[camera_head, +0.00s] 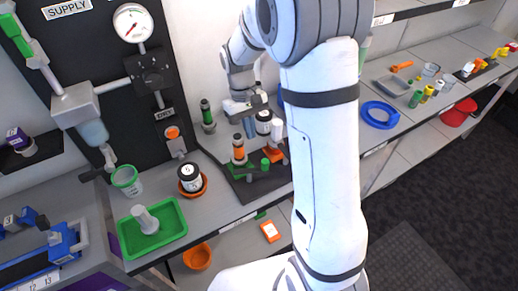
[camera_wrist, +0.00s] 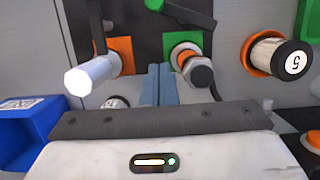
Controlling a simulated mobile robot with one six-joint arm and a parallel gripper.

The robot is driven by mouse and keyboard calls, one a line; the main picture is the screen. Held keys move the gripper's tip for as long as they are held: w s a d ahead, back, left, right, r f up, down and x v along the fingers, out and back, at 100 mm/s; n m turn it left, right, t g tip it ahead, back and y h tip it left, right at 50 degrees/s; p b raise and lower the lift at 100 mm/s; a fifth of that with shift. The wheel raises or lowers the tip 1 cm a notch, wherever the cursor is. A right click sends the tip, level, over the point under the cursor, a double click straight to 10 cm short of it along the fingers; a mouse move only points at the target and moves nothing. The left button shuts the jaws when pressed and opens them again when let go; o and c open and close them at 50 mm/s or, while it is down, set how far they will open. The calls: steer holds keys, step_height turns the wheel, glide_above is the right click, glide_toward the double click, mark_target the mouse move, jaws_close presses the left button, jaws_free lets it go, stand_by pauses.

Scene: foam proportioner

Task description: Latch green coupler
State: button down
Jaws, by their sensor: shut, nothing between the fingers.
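I cannot tell for sure which green part is the green coupler. A green-and-black upright fitting (camera_head: 208,116) stands on the bench left of my gripper (camera_head: 250,130). A green block (camera_head: 265,163) sits on the dark board below the gripper, near an upright orange-and-black fitting (camera_head: 238,150) with green at its base. In the wrist view, a small green piece (camera_wrist: 153,4) on a dark bar shows at the top edge. My gripper's blue-grey fingers (camera_wrist: 158,85) are together and empty, between a white faceted knob (camera_wrist: 90,76) and a grey-and-black fitting with an orange ring (camera_wrist: 191,66).
The dark board (camera_head: 262,184) holds several upright fittings close to my gripper. Left are a numbered jar (camera_head: 185,176) in an orange dish, a green tray (camera_head: 170,212) and the black supply panel (camera_head: 110,70).

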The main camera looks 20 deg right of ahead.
steer(key=shift+s+d+f+p, duration=0.2)
steer(key=shift+s+f+p, duration=0.05)
steer(key=shift+s+f, duration=0.5)
steer(key=shift+s+d+f+p, duration=0.3)
steer(key=shift+s+f, duration=0.35)
steer(key=shift+s, duration=0.2)
steer(key=shift+s+d+f+p, duration=0.15)
steer(key=shift+s+f+p, duration=0.1)
steer(key=shift+s+f, duration=0.5)
steer(key=shift+s+r, duration=0.1)
